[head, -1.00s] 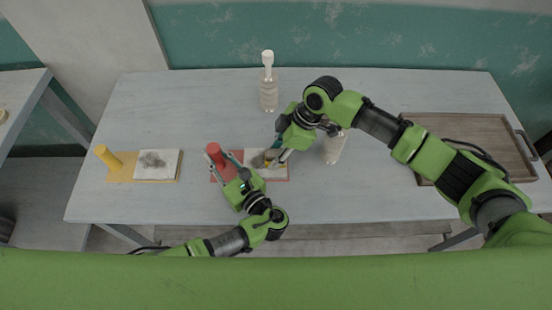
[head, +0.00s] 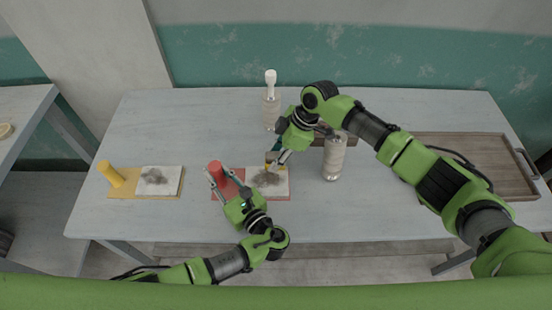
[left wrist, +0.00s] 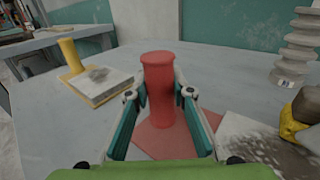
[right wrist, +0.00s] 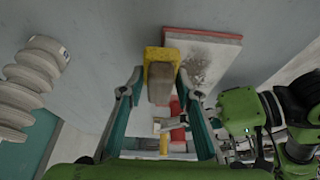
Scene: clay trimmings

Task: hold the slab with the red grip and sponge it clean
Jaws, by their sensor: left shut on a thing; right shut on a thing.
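The white slab (head: 282,188) with a dark clay smear lies on a red board (head: 280,197) near the table's front; the slab also shows in the left wrist view (left wrist: 235,128) and right wrist view (right wrist: 200,50). The upright red grip (left wrist: 158,90) stands at the board's left end, also in the head view (head: 217,170). My left gripper (left wrist: 160,93) is shut around the red grip. My right gripper (right wrist: 159,80) is shut on the yellow and brown sponge (right wrist: 154,60), at the slab's back edge. I cannot tell whether the sponge touches the slab.
A second slab (head: 172,188) with a smudge and a yellow grip (head: 110,173) lies to the left. A wooden tray (head: 470,155) is at the right. The table's front left is clear.

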